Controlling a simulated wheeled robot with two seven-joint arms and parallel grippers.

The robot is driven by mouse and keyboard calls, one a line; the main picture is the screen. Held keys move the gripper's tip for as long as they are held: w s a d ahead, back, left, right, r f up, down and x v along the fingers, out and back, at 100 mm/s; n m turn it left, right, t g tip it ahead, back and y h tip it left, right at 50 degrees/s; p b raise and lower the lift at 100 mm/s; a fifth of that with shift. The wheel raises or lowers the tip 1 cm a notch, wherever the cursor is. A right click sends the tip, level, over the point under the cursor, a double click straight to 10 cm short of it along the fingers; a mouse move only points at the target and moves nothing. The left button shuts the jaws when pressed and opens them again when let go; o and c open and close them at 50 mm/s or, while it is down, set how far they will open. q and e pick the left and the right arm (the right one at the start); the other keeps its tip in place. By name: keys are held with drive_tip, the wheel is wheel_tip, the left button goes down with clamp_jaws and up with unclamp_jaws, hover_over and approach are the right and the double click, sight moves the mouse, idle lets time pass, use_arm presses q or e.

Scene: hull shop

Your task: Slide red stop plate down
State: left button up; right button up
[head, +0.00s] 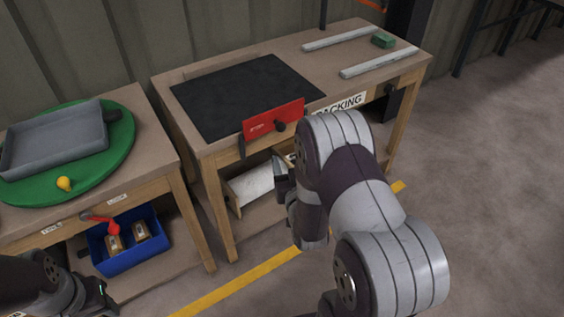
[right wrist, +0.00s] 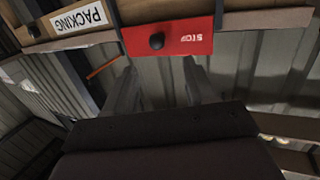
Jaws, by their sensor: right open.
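The red stop plate (head: 272,123) stands upright at the front edge of the right bench, beside the black mat. It has a black knob (head: 280,126) on its face. In the right wrist view the plate (right wrist: 190,42) appears upside down, with its knob (right wrist: 157,41) above the gap between my fingers. My right gripper (head: 284,178) is open and empty, in front of and below the plate; its fingers (right wrist: 162,82) look apart from the knob. Part of my left arm shows at the lower left of the head view, but its fingertips cannot be made out.
The black mat (head: 245,92) lies on the right bench, with two pale rails and a green block (head: 383,41) behind right. The left bench carries a green turntable (head: 120,150) with a grey tray (head: 55,140). A blue bin (head: 130,250) sits below.

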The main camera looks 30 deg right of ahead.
sight(282, 131)
drive_tip(key=shift+t+h, duration=0.3)
drive_tip(key=shift+t, duration=0.2)
drive_tip(key=b+x, duration=0.1)
drive_tip(key=x, duration=0.6)
drive_tip(key=f+b+x, duration=0.1)
drive_tip(key=x, duration=0.3)
drive_tip(key=shift+d+b, duration=0.3)
drive_tip(key=shift+d, duration=0.05)
use_arm(q)
wheel_tip(282, 131, down, 4)
drive_tip(key=shift+r, duration=0.1)
use_arm(e)
drive_tip(key=shift+w+d+r, duration=0.1)
drive_tip(key=shift+w+r, duration=0.1)
drive_tip(key=shift+w, duration=0.2)
